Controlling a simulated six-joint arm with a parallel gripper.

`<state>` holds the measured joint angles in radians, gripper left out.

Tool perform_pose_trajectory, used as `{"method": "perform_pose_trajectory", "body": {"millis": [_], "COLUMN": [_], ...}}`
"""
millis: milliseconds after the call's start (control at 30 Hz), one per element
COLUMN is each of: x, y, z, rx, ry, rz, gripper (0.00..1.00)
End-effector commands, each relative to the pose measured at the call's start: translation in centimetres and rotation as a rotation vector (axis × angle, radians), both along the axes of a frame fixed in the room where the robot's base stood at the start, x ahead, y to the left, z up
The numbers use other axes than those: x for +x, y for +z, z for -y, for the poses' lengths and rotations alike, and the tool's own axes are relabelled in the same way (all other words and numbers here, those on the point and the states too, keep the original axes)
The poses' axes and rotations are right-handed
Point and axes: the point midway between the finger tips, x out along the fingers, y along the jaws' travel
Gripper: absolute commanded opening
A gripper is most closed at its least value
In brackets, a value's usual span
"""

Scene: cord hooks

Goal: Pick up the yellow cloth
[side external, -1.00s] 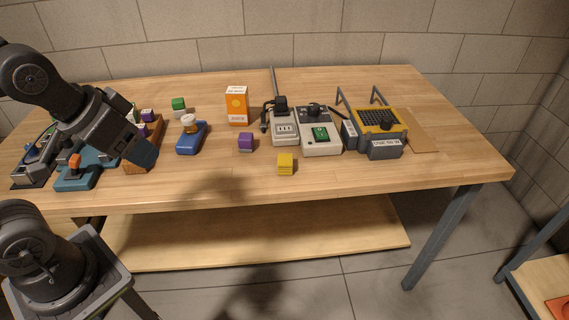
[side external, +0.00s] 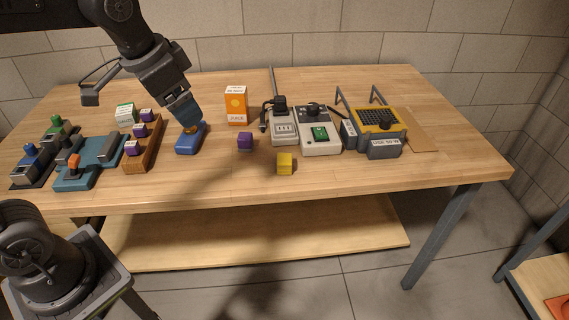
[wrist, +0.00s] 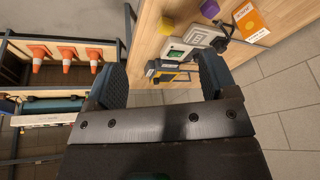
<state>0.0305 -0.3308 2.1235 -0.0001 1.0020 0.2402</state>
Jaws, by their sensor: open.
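A small yellow block-shaped item (side external: 285,163) sits on the table near its front edge in the side view; I cannot tell whether it is cloth. It also shows in the wrist view (wrist: 167,25), beyond the fingers near the top. No other yellow cloth is visible. My gripper (side external: 188,122) is well to the left of the yellow item, over or just in front of a blue stand (side external: 189,142). In the wrist view my gripper's two fingers (wrist: 163,78) are wide apart with nothing between them.
A purple cube (side external: 245,141) sits between the blue stand and the yellow item. An orange juice carton (side external: 236,108), grey devices (side external: 321,145) and a yellow-and-grey unit (side external: 379,121) stand behind and right. A wooden rack (side external: 147,150) is at left. The front right tabletop is clear.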

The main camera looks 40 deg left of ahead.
Motion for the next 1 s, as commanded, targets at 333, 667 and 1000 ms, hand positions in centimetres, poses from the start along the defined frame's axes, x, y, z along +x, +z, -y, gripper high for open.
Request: {"method": "perform_pose_trajectory", "body": {"millis": [333, 667, 1000], "x": [12.8, 21.2, 22.5], "y": [-2.9, -10.1, -14.0], "z": [2.1, 4.1, 4.6], "rx": [0.082, 0.117, 0.121], "ry": [-0.318, -0.58, -0.64], "rz": [-0.177, -0.306, -0.336], "gripper": [0.79, 0.79, 0.79]}}
